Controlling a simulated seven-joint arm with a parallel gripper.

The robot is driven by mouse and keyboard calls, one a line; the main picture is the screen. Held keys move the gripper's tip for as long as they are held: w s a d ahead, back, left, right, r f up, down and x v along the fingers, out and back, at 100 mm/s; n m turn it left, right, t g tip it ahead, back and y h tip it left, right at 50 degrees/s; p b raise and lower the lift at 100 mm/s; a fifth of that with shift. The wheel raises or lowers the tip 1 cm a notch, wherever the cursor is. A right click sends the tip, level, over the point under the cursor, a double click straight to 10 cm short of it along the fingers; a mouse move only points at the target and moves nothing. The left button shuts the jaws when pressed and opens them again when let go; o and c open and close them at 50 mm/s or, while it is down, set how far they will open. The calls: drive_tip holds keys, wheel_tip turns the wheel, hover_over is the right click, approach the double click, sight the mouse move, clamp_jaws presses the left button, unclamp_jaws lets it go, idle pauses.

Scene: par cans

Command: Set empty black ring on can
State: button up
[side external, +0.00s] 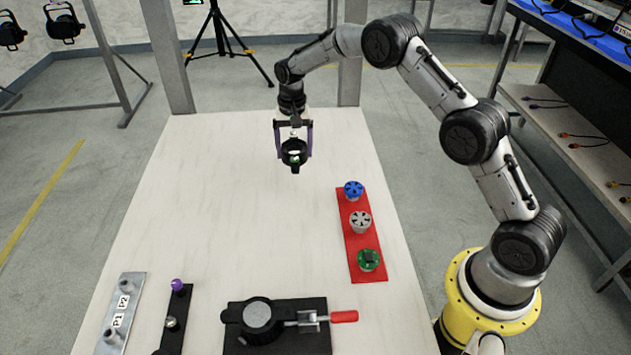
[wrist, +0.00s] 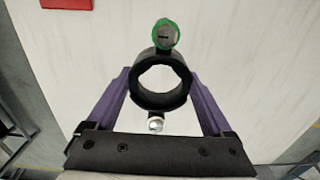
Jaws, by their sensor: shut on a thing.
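My gripper (side external: 294,148) is high over the far part of the table, with its two purple fingers pointing down. It is shut on a black ring (wrist: 161,105), held between the fingertips. Through the ring's hole the wrist view shows only the pale table, so the ring is empty. A green knob (wrist: 166,33) sits on one side of the ring and a small silver knob (wrist: 156,124) on the opposite side. A black round can (side external: 258,316) with a grey top lies in a black clamp fixture (side external: 285,342) at the table's near edge, well away from my gripper.
A red mat (side external: 362,240) at the right holds a blue part (side external: 353,189), a silver part (side external: 360,222) and a green part (side external: 368,260). The clamp has a red handle (side external: 344,316). The table's middle is clear.

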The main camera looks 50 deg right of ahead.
drive_tip(key=shift+r, duration=0.1)
idle(0.3)
drive_tip(key=shift+n, duration=0.3)
drive_tip(key=shift+s+f+n, duration=0.15)
drive_tip(key=shift+f+n, duration=0.05)
drive_tip(key=shift+n, duration=0.1)
drive_tip(key=shift+s+a+f+n, duration=0.15)
drive_tip(key=shift+s+a+n, duration=0.75)
drive_tip(key=shift+a+n, duration=0.1)
drive_tip(key=s+a+r+n, duration=0.2)
drive_tip(key=s+a+n, duration=0.2)
drive_tip(key=a, duration=0.5)
drive_tip(key=s+a+r+n, duration=0.1)
drive_tip(key=s+a+n, duration=0.3)
drive_tip(key=a, duration=0.4)
wheel_tip(320, 180, up, 5)
drive_tip(key=n, duration=0.7)
hover_over(258, 314)
drive_tip(key=shift+w+f, duration=0.1)
drive_tip(key=shift+f, duration=3.05)
drive_tip(key=shift+f, duration=0.15)
drive_tip(key=o, duration=0.9)
